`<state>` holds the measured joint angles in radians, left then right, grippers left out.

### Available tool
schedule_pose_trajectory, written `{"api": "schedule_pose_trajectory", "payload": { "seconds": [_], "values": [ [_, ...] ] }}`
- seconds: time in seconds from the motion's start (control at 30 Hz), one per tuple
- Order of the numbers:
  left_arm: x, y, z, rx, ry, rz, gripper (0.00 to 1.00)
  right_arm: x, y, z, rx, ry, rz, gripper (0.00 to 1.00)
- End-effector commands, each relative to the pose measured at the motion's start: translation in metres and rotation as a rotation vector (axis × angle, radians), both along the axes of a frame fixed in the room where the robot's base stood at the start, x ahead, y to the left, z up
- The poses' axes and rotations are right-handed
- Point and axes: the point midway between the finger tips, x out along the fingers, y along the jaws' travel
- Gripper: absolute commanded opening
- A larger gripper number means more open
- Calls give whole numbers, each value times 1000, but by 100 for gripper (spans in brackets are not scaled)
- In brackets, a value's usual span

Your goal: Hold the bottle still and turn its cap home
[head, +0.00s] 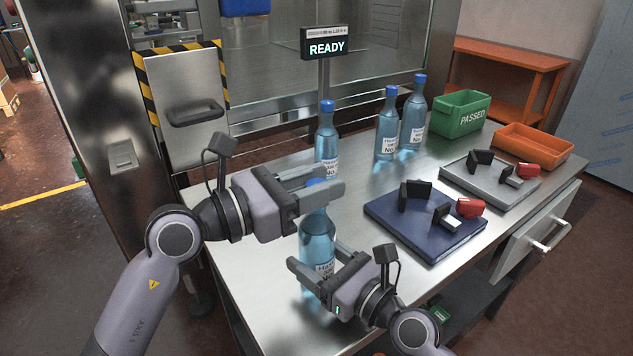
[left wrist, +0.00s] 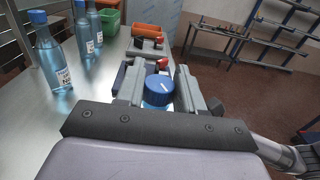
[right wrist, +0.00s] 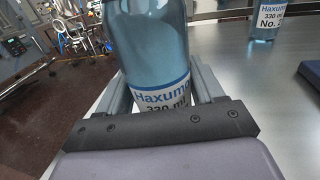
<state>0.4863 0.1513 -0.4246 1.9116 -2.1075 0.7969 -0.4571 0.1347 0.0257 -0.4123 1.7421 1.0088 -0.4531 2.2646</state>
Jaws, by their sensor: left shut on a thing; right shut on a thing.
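The bottle (head: 317,242) stands upright near the table's front left edge, blue-tinted clear, with a white label. Its blue cap (left wrist: 158,92) has a white line on top and sits at the bottle's mouth; how far down it is turned I cannot tell. My left gripper (head: 318,184) is shut on the cap from the left, its fingers on either side. My right gripper (head: 318,262) is shut on the bottle's body lower down. In the right wrist view the bottle (right wrist: 150,50) stands between the fingers, its label partly hidden by the gripper.
Three more capped bottles stand behind, the nearest (head: 327,140) just beyond my left gripper. A blue plate (head: 400,232) and a grey plate (head: 515,195) with black blocks lie right. A green PASSED bin (head: 461,113) and an orange tray (head: 533,147) stand farther back. A sign (head: 327,47) reads READY.

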Motion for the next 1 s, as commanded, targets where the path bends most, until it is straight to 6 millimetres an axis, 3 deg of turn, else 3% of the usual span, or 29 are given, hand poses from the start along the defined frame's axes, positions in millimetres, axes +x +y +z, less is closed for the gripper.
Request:
{"api": "schedule_pose_trajectory", "payload": {
  "seconds": [0.17,0.2,0.23,0.67,1.0],
  "values": [
    [0,0,0,0,1,-1,7,0,0,0,0,1,0,30],
    [0,0,0,0,1,0,47,0,0,-1,0,1,0,30],
    [0,0,0,0,1,0,56,0,0,-1,0,1,0,30],
    [-4,8,-1,1,1,3,57,0,0,0,0,1,0,30],
    [-36,60,-1,4,1,3,57,0,0,-1,0,1,0,30]
  ]
}}
